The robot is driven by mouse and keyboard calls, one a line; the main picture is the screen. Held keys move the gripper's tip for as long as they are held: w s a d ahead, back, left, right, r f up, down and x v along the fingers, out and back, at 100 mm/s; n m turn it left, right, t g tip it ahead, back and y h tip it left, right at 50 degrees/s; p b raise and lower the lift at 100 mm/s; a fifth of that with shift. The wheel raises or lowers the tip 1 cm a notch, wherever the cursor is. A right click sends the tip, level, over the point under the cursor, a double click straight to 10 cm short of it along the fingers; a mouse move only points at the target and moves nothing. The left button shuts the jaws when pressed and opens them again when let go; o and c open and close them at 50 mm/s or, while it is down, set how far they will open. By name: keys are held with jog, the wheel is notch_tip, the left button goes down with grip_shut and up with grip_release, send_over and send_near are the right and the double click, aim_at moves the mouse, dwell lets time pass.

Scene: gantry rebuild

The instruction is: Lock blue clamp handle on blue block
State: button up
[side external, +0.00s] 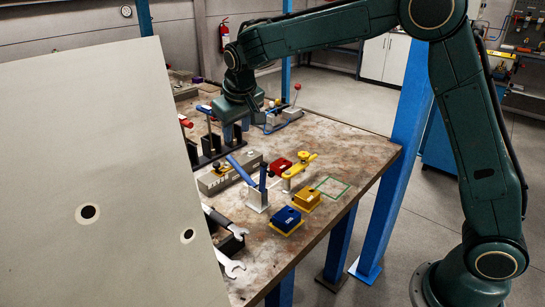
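A blue clamp stands on a pale block near the table's middle. Its long blue handle (241,170) leans up to the left, and a shorter blue part stands upright beside it. A blue block (287,217) with a white marking sits to the right and nearer the front, apart from the clamp. My gripper (236,126) is over the far part of the table, behind the clamp and apart from both. Its fingertips are small and merge with things behind them, so I cannot tell whether it is open or shut.
A yellow block (307,198), a red block (281,167) and a yellow clamp (299,168) stand close by. A grey bar (229,176) lies behind the blue clamp. Wrenches (228,263) lie at front left. A large pale panel (90,150) hides the table's left side.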

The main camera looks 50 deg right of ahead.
aim_at(234, 161)
jog(key=shift+w+f, duration=0.15)
jog(key=shift+f, duration=0.1)
jog(key=x, duration=1.3)
jog(key=shift+w+d+f, duration=0.15)
grip_shut()
